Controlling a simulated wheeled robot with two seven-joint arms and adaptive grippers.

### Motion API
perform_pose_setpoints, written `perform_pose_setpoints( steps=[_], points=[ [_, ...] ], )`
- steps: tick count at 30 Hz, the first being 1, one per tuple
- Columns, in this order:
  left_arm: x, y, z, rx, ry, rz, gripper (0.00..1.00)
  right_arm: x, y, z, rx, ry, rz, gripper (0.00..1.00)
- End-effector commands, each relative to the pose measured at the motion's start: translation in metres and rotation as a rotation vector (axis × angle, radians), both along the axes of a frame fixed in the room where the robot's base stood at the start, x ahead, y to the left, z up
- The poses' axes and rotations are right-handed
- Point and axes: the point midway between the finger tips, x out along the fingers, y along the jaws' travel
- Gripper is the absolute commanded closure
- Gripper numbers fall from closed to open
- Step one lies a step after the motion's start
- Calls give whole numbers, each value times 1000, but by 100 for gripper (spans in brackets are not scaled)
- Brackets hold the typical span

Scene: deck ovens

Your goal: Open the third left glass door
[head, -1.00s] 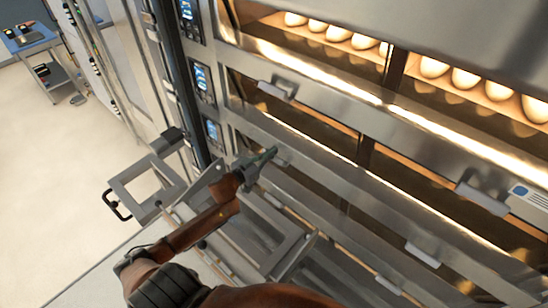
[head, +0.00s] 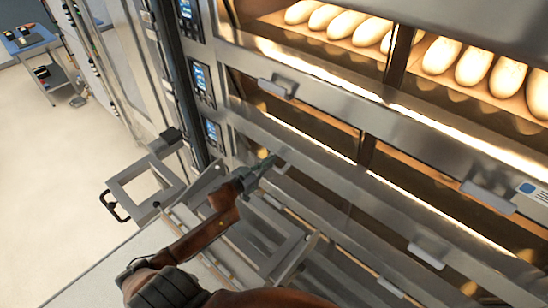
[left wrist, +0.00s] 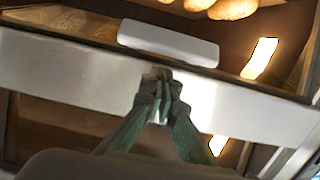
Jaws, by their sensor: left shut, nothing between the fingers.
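The deck oven has stacked glass doors with steel frames. In the head view, my left gripper (head: 268,163) is shut and empty at a handle (head: 285,167) on a lower left door, whose dark glass (head: 314,195) is partly hidden by my arm. In the left wrist view, the shut fingertips (left wrist: 160,78) point at a steel bar (left wrist: 75,65), just below a pale, flat handle (left wrist: 168,42). Whether they touch the bar is unclear. The door looks closed. My right gripper is not in view.
Another left-door handle (head: 277,87) is above, and right-door handles (head: 488,196) stick out. Loaves (head: 330,20) lie in the lit top deck. A steel frame with a black handle (head: 115,205) stands left of my arm. Open floor (head: 50,160) lies at the left.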

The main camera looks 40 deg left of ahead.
Motion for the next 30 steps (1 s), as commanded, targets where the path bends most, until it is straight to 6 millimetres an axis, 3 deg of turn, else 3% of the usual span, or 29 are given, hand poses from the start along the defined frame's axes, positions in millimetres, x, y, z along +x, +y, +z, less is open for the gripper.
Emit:
perform_pose_setpoints(
  steps=[18, 30],
  points=[
    [-57, 5, 17, -2, -1, 1, 100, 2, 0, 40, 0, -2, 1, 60],
    [-64, 5, 18, 1, -2, 0, 100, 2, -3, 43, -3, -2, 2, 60]
  ],
)
